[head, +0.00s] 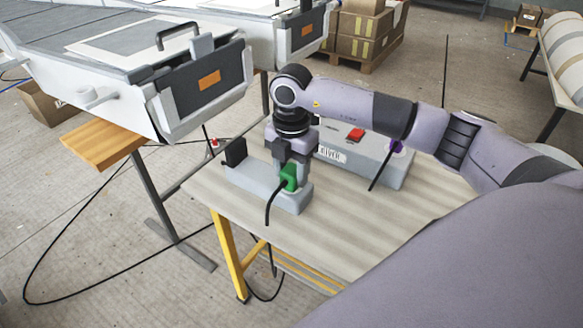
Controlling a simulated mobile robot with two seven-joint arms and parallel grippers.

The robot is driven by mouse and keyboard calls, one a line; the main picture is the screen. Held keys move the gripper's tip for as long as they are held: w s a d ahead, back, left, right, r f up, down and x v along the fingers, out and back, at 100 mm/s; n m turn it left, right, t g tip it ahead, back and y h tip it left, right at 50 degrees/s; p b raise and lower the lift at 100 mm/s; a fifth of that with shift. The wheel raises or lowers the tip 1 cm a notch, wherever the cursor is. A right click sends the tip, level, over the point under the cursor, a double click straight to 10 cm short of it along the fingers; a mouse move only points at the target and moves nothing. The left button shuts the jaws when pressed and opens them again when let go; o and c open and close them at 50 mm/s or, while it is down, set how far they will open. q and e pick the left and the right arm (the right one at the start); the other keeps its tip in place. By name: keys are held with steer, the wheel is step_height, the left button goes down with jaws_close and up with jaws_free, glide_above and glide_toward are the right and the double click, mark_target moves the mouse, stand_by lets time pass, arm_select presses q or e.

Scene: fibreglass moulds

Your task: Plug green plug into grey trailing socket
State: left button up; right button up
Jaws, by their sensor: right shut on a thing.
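The green plug (289,176) is between the fingers of my right gripper (291,172), which is shut on it. A black cord hangs from the plug over the front of the socket block. The grey trailing socket (252,184) lies on the table, directly under the gripper. The plug is at the right part of the socket's top; I cannot tell whether it is seated or just above. A black plug (235,151) stands at the socket's left end. My left gripper is not in view.
A grey box (391,172) with a red switch (356,134) and a label stands behind the socket on the table (330,236). A purple plug (396,146) is on its right part. The table's front is clear. A large mould (160,100) stands at left.

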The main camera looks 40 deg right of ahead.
steer(key=o, duration=1)
steer(key=shift+o, duration=0.2)
step_height(320, 180, up, 7)
steer(key=shift+p, duration=0.3)
